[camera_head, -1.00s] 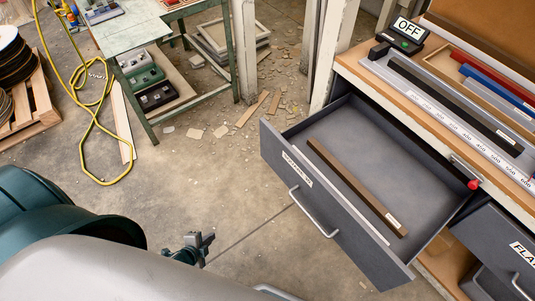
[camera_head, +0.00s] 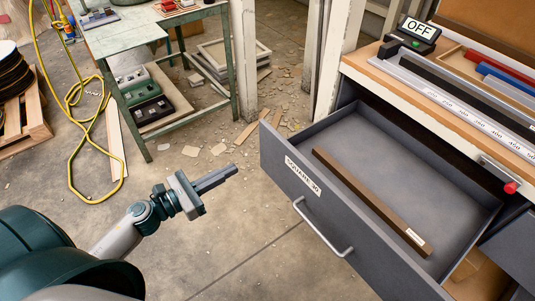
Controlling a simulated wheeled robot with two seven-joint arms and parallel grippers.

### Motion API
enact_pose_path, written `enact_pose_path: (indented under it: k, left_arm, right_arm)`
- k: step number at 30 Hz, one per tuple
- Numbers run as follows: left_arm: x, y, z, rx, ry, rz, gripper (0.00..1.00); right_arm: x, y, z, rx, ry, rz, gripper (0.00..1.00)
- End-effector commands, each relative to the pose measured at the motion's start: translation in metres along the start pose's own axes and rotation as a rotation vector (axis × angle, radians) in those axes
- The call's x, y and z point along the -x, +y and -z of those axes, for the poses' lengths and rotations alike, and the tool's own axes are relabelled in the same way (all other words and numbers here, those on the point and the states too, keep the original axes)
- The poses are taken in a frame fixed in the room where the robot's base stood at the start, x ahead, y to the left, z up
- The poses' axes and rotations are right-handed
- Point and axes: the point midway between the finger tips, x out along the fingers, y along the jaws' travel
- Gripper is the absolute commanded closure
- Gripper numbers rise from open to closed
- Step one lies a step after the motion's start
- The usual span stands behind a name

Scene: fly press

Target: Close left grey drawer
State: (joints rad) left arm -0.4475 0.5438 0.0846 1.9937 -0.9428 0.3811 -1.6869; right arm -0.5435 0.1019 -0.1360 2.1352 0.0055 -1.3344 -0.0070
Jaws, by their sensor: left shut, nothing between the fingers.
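The left grey drawer (camera_head: 283,184) is pulled well out from under the workbench at the right. Its front carries a "SQUARE 30" label and a metal bar handle (camera_head: 322,228). A long brown bar (camera_head: 365,197) with a small white tag lies inside on the drawer floor. My left gripper (camera_head: 232,171) is left of the drawer front, with its closed fingers pointing toward it. It is shut and empty, with a visible gap to the drawer. My right gripper is not in view.
The workbench (camera_head: 420,88) holds a sign reading "OFF" (camera_head: 420,29), a ruler and coloured bars. A red knob (camera_head: 510,188) sits on its front edge. A second grey drawer (camera_head: 512,245) is at lower right.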

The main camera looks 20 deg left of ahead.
Motion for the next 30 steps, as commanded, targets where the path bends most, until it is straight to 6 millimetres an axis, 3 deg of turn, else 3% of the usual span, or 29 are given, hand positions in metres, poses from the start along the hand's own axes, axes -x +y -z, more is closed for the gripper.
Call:
enact_pose_path:
  k: [16,30]
  left_arm:
    - [-0.011,0.001,-0.002,0.005,-0.001,-0.002,1.0]
    - [-0.075,0.001,-0.003,0.004,-0.001,-0.002,1.0]
  right_arm:
    - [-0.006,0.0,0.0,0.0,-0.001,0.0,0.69]
    - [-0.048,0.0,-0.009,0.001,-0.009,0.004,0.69]
